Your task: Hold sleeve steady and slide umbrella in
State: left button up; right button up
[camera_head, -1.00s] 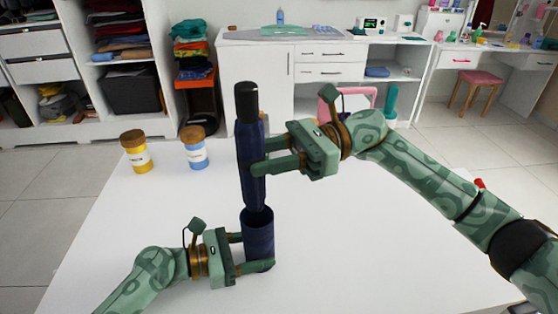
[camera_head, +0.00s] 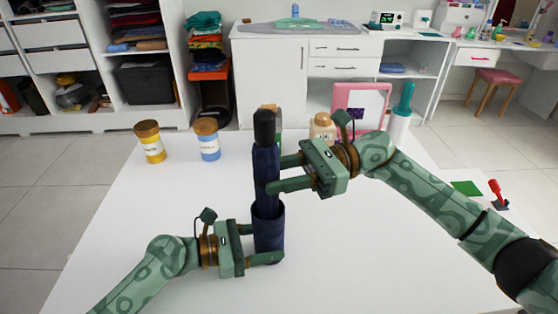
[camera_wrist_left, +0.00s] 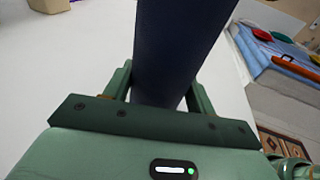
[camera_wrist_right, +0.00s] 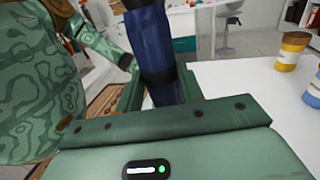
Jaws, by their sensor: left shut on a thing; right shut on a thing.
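The navy umbrella (camera_head: 266,165) with a black handle stands upright in the head view, its lower end inside the mouth of the dark blue sleeve (camera_head: 269,232). The sleeve stands upright on the white table. My left gripper (camera_head: 266,244) is shut around the sleeve's side, low near the table. My right gripper (camera_head: 270,174) is shut on the umbrella's body, above the sleeve's rim. The sleeve fills the middle of the left wrist view (camera_wrist_left: 180,50). The umbrella shows between the fingers in the right wrist view (camera_wrist_right: 155,50). The umbrella's tip is hidden inside the sleeve.
A yellow jar (camera_head: 150,143) and a blue jar (camera_head: 207,140) stand at the back left of the table (camera_head: 140,205). A beige bottle (camera_head: 322,128) and a pink-framed item (camera_head: 360,104) stand behind my right gripper. The table's front middle is clear.

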notch_tip(320, 180, down, 6)
dwell(0.6)
dwell(0.4)
jog(key=o, duration=0.9)
jog(key=shift+c, duration=0.2)
jog(key=shift+o, duration=0.3)
jog(key=o, duration=0.5)
jog(key=shift+f, duration=0.1)
notch_tip(320, 180, up, 8)
dwell(0.3)
